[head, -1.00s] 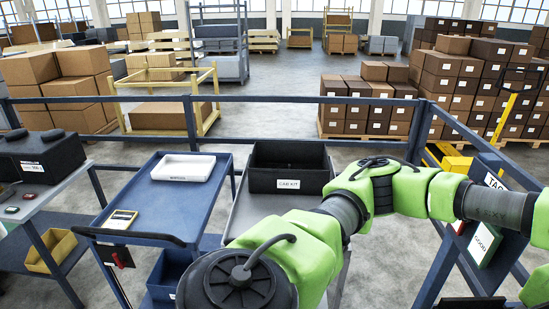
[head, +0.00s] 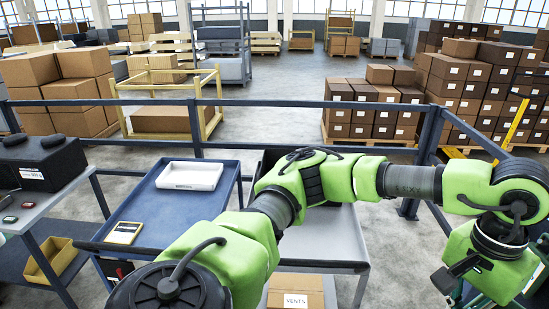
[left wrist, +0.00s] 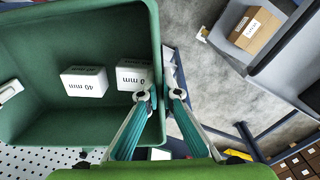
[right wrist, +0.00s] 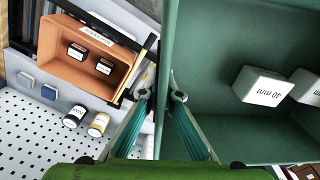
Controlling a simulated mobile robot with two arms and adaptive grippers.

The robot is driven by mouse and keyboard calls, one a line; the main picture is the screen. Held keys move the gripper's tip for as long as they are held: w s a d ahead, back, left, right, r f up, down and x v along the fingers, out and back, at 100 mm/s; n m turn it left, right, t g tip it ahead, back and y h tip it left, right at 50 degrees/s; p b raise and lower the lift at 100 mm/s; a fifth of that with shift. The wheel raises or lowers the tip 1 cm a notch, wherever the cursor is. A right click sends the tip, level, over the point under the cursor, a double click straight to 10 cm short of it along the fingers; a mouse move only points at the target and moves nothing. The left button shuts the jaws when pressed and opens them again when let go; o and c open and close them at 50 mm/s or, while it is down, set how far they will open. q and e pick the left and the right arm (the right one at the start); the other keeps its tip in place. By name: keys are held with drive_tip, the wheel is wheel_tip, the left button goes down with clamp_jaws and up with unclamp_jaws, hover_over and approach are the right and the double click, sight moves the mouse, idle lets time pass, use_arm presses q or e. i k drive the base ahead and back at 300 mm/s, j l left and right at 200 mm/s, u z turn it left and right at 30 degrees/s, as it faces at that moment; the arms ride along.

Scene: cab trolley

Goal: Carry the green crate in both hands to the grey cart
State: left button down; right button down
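The green crate (left wrist: 75,23) shows in the left wrist view and in the right wrist view (right wrist: 215,130). It holds white boxes (left wrist: 84,81), some marked 40 mm. My left gripper (left wrist: 161,94) has one finger inside and one outside a crate wall and looks shut on it. My right gripper (right wrist: 162,95) looks shut on another crate wall the same way. The head view shows neither the crate nor fingertips. The grey cart (head: 325,242) is ahead, partly hidden by my arm, with a dark box (head: 269,160) at its far end.
A cardboard box marked VENTS (head: 295,294) sits low on the cart. A blue cart (head: 170,210) with a white tray (head: 190,175) stands left of it. The right wrist view shows an orange bin (right wrist: 62,52), cans (right wrist: 98,124) and a perforated surface (right wrist: 40,135).

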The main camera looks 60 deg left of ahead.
sight(301, 241)
drive_tip(key=i+j+u, duration=0.1)
drive_tip(key=j+u, duration=0.35)
drive_tip(key=i+j+u, duration=0.15)
drive_tip(key=j+u, duration=0.3)
drive_tip(key=i+j+u, duration=0.15)
drive_tip(key=u, duration=0.25)
drive_tip(key=i+j+u, duration=0.25)
drive_tip(key=u, duration=0.2)
drive_tip(key=i+l+u, duration=0.1)
drive_tip(key=l, duration=0.25)
drive_tip(key=i+l+u, duration=0.1)
drive_tip(key=i+l, duration=0.25)
drive_tip(key=l, duration=0.3)
drive_tip(key=u, duration=0.05)
